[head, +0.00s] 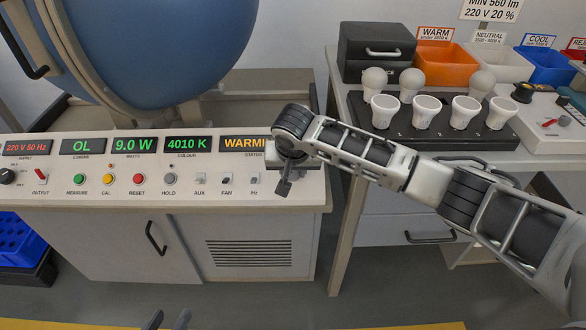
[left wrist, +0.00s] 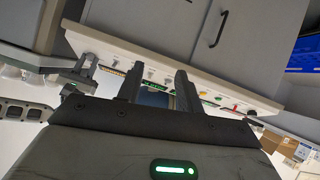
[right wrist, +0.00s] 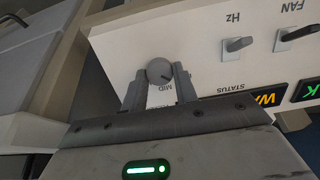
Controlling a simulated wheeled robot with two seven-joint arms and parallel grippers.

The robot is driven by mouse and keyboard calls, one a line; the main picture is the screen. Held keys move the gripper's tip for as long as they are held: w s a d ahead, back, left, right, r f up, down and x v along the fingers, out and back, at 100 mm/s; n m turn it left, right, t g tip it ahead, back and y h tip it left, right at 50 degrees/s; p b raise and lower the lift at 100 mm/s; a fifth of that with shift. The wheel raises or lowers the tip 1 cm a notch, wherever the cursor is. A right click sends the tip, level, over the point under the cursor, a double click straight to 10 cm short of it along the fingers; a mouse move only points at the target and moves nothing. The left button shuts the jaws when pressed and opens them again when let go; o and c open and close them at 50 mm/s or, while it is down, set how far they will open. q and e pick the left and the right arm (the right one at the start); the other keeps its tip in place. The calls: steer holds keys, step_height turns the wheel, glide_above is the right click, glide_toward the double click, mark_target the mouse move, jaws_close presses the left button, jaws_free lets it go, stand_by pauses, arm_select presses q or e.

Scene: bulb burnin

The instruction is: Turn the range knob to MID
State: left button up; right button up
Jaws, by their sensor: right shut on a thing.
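The range knob (right wrist: 157,70) is a small round grey knob on the white panel, seen in the right wrist view with a dark line on its face. The letters MID show just beside it, on the side toward my gripper, upside down. My right gripper (right wrist: 160,80) has a finger on each side of the knob and is shut on it. In the head view my right gripper (head: 284,184) is at the right end of the console (head: 215,196) and hides the knob. My left gripper (left wrist: 158,84) is open and empty, low in front of the console; its tips show at the head view's bottom edge.
The console carries lit displays (head: 187,144), coloured buttons (head: 107,179) and small switches near the knob, including FAN (right wrist: 298,33) and Hz (right wrist: 237,44). A big blue sphere (head: 155,45) stands behind. Bulbs (head: 425,112) stand in a rack on the right table. Floor in front is clear.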

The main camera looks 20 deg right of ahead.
steer(key=shift+r+m+p, duration=0.2)
steer(key=shift+m+p, duration=0.3)
steer(key=shift+p, duration=0.45)
steer(key=shift+s+m+p, duration=0.1)
steer(key=shift+m+p, duration=0.5)
steer(key=shift+p, duration=0.5)
steer(key=m+p, duration=0.2)
steer(key=p, duration=0.1)
steer(key=shift+m, duration=0.3)
steer(key=m+p, duration=0.3)
steer(key=shift+d+f, duration=0.1)
steer(key=shift+f+m+t+y+p, duration=0.1)
steer(key=shift+m+t+y+p, duration=0.2)
steer(key=shift+m+p, duration=0.35)
arm_select(q)
steer(key=shift+m+g+y, duration=0.5)
steer(key=shift+g, duration=0.1)
steer(key=r, duration=0.1)
steer(key=a+r, duration=0.1)
steer(key=r, duration=0.2)
steer(key=shift+s+a+r, duration=0.15)
steer(key=shift+s+a, duration=0.1)
steer(key=shift+a, duration=0.1)
arm_select(e)
steer(key=shift+d+m, duration=0.1)
steer(key=shift+m, duration=0.15)
arm_select(q)
steer(key=shift+d, duration=0.1)
